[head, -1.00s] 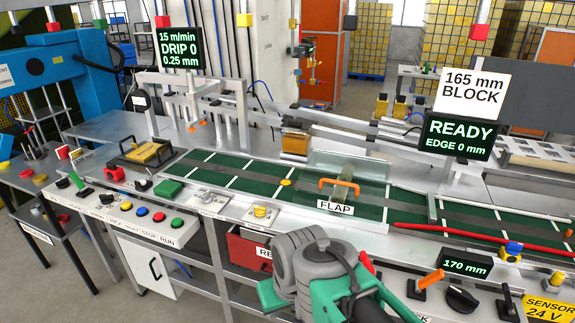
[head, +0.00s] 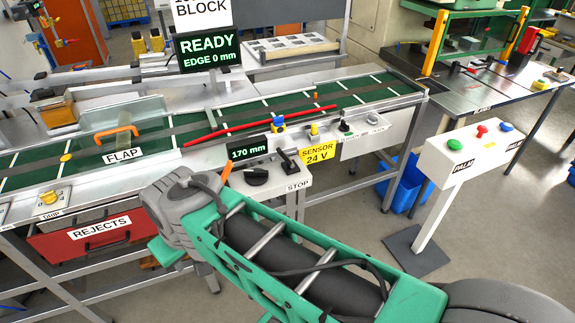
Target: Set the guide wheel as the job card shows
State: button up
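The job card (head: 203,8) is a white sign at the top; its upper line is cut off and BLOCK shows below. A black display (head: 249,148) on the line's front reads 170 mm. Below it a black round knob (head: 256,177), which looks like the guide wheel, sits on the front panel. An orange-handled lever (head: 227,173) stands just left of it, its base hidden by my arm. A black lever (head: 288,165) marked STOP stands right of the knob. My green and grey arm crosses the foreground below the knob. My gripper's fingers do not show.
A READY, EDGE 0 mm screen (head: 208,54) stands over the green conveyor (head: 270,108). A red rail (head: 255,125) runs along it. A white palm-button pedestal (head: 468,155) and a blue bin (head: 402,187) stand right.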

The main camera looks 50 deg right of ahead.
aim_at(255, 177)
jog(key=z, duration=0.2)
jog(key=i, duration=0.6)
jog(key=u, duration=0.75)
jog(key=i, duration=0.45)
jog(key=z, duration=0.05)
